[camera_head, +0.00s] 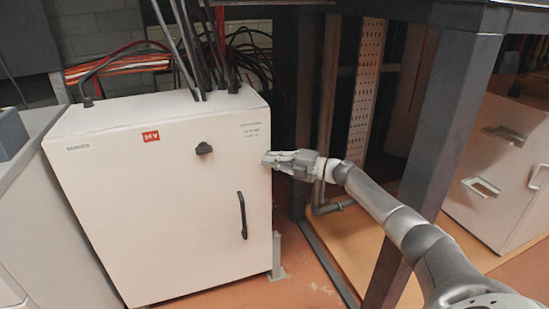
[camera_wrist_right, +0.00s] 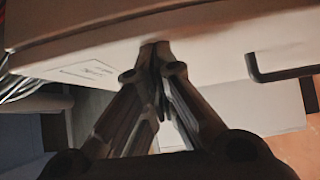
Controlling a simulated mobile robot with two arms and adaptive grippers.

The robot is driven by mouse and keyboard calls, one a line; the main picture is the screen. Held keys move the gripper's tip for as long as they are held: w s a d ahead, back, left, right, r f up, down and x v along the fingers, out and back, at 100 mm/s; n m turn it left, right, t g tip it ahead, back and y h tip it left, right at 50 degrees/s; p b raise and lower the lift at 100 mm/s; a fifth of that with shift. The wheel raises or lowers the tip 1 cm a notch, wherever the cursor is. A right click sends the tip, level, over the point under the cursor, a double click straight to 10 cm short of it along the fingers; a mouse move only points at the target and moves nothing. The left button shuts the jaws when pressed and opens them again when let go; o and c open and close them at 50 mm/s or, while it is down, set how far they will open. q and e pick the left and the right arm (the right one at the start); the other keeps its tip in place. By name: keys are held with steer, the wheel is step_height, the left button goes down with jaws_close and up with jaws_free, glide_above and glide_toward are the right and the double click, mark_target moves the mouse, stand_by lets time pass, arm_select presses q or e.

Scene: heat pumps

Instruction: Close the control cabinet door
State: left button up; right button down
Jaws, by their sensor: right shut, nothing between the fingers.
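The control cabinet (camera_head: 160,190) is a white box on the left of the head view. Its front door looks flush with the body, with no gap that I can make out. The door has a black knob (camera_head: 204,148), a black bar handle (camera_head: 242,215) and a red label (camera_head: 151,136). My right gripper (camera_head: 268,159) is shut and empty, at the door's right edge. In the right wrist view its fingertips (camera_wrist_right: 155,50) meet at the pale door surface (camera_wrist_right: 210,45), touching or very close. The black handle (camera_wrist_right: 285,72) shows at right there. My left gripper is not in view.
Black cables and grey conduits (camera_head: 190,50) enter the cabinet's top. Pale cabinets with handles (camera_head: 500,170) stand at far right. A grey unit (camera_head: 20,200) stands close at the left.

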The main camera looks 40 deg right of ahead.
steer(key=shift+w+d+r+t+h, duration=0.2)
steer(key=shift+d+r, duration=0.1)
steer(key=shift+r, duration=0.15)
steer(key=shift+w+d+r+t+h, duration=0.2)
steer(key=shift+d+r, duration=0.05)
steer(key=shift+r, duration=0.15)
steer(key=shift+y, duration=0.3)
steer(key=r, duration=0.9)
steer(key=shift+s+a, duration=0.3)
steer(key=shift+s, duration=0.1)
steer(key=shift+a+r, duration=0.15)
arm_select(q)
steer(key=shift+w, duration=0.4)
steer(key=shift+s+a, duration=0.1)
arm_select(e)
steer(key=shift+g, duration=0.3)
